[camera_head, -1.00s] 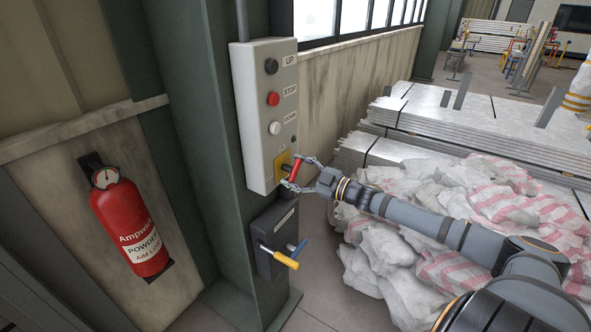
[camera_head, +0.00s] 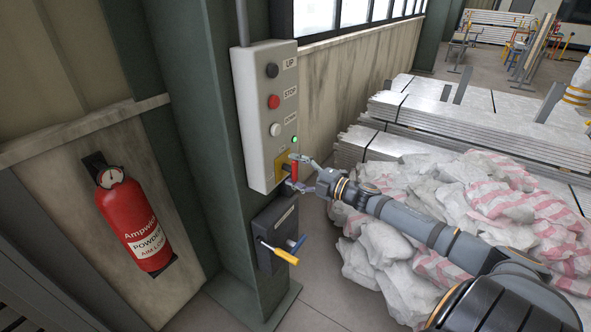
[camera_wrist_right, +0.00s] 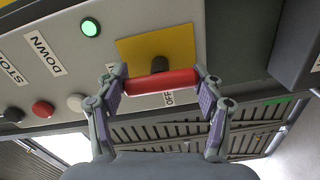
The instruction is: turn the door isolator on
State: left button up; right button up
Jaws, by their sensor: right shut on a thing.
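The door isolator is a red handle (camera_head: 294,170) on a yellow plate (camera_head: 281,166) at the bottom of the grey control box (camera_head: 262,120). My right gripper (camera_head: 299,173) is shut on the red handle, with one finger at each end. In the right wrist view the handle (camera_wrist_right: 162,82) lies across between the two finger pads, in front of the yellow plate (camera_wrist_right: 140,50). My left gripper is not in view.
Black, red and white buttons sit above the isolator. A dark box with a yellow-handled tool (camera_head: 285,256) hangs below. A red extinguisher (camera_head: 136,222) is at left. White sacks (camera_head: 420,220) and stacked panels (camera_head: 480,125) lie at right.

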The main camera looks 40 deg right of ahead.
dwell(0.6)
jog(key=o, duration=1.2)
jog(key=shift+c, duration=0.2)
